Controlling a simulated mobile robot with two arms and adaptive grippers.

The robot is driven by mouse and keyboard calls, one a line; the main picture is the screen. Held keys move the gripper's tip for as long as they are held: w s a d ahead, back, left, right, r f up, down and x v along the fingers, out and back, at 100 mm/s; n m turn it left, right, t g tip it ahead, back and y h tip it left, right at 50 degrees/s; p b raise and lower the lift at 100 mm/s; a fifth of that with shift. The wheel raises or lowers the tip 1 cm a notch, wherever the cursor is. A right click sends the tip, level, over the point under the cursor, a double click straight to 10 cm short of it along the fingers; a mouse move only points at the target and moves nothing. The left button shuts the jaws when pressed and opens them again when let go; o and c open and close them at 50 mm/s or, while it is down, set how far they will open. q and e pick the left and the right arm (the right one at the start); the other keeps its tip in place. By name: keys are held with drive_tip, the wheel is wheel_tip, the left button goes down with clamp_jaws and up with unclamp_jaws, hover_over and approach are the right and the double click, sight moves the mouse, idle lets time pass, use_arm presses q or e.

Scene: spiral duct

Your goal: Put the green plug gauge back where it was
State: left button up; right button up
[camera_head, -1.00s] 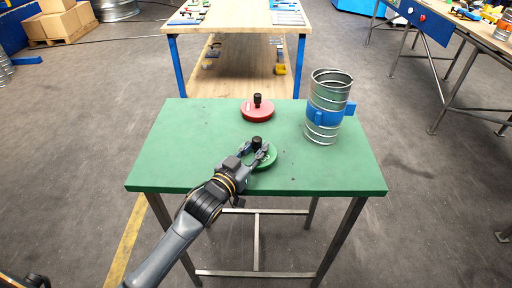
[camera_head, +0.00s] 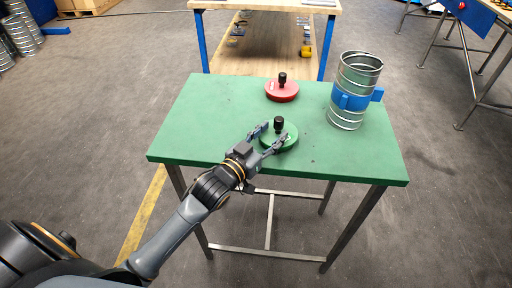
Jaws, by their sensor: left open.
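The green plug gauge (camera_head: 281,139) is a flat green disc with a black knob, lying on the green-topped table (camera_head: 215,115) near its middle. My left gripper (camera_head: 270,133) is open at the gauge's near left side, its fingers apart and reaching toward the black knob. I cannot tell whether a finger touches the disc. A red plug gauge (camera_head: 282,91) with a black knob lies farther back on the same table. My right gripper is not in view.
A spiral duct piece (camera_head: 351,101) with a blue clamp stands upright at the table's back right. A wooden workbench (camera_head: 268,50) with blue legs stands behind. The table's left part and front right are clear.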

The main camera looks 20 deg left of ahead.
use_arm(q)
drive_tip(key=v, duration=0.8)
drive_tip(key=shift+s+b, duration=0.35)
drive_tip(key=shift+b, duration=0.05)
